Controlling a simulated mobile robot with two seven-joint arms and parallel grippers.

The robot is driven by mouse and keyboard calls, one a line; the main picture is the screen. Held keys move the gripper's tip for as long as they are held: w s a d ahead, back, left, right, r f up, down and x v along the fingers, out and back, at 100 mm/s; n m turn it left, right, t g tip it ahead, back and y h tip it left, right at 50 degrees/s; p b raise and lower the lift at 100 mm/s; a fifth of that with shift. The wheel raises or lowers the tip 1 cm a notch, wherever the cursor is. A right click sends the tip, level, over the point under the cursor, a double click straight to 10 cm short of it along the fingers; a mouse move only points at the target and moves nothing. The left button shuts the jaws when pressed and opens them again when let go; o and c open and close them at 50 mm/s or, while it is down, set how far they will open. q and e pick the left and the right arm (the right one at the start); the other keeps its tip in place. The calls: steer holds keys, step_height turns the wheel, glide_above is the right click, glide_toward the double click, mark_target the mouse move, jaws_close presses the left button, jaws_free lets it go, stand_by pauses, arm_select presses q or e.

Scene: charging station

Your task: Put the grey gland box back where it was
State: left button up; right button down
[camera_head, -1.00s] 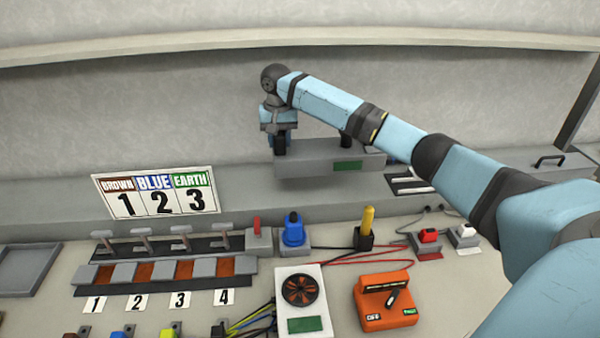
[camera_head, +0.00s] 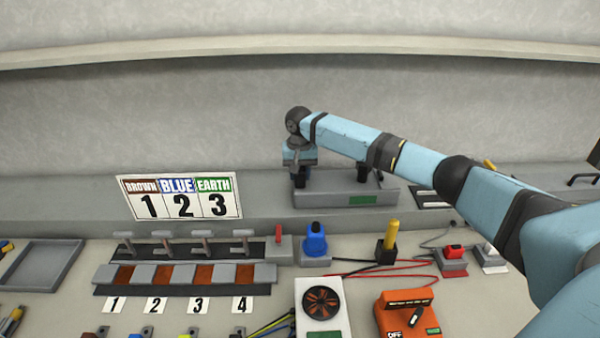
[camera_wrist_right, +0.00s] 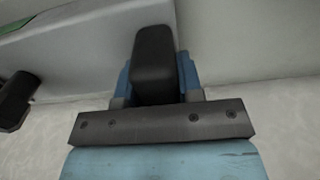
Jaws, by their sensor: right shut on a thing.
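The grey gland box (camera_head: 330,200), long and flat with a green label, is at the grey back ledge, right of the number sign. Its underside is level with the ledge surface; I cannot tell whether it fully rests there. My right gripper (camera_head: 300,180) is shut on the left end of the box from above. A second black post (camera_head: 362,173) stands on the box further right, partly behind my arm. In the right wrist view the grey box (camera_wrist_right: 80,45) fills the upper left, by the dark gripper part (camera_wrist_right: 155,65). My left gripper is not in view.
The number sign (camera_head: 180,197) stands left of the box. A dark plate with white strips (camera_head: 432,198) lies right of it. In front are a row of levers (camera_head: 163,240), a blue knob (camera_head: 315,240), a yellow-handled part (camera_head: 390,240) and an orange device (camera_head: 408,315).

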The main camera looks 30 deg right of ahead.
steer(key=c, duration=0.8)
jaws_free()
steer(key=shift+r, duration=0.2)
step_height(320, 180, up, 12)
steer(key=shift+f, duration=0.1)
steer(key=shift+a+f, duration=0.1)
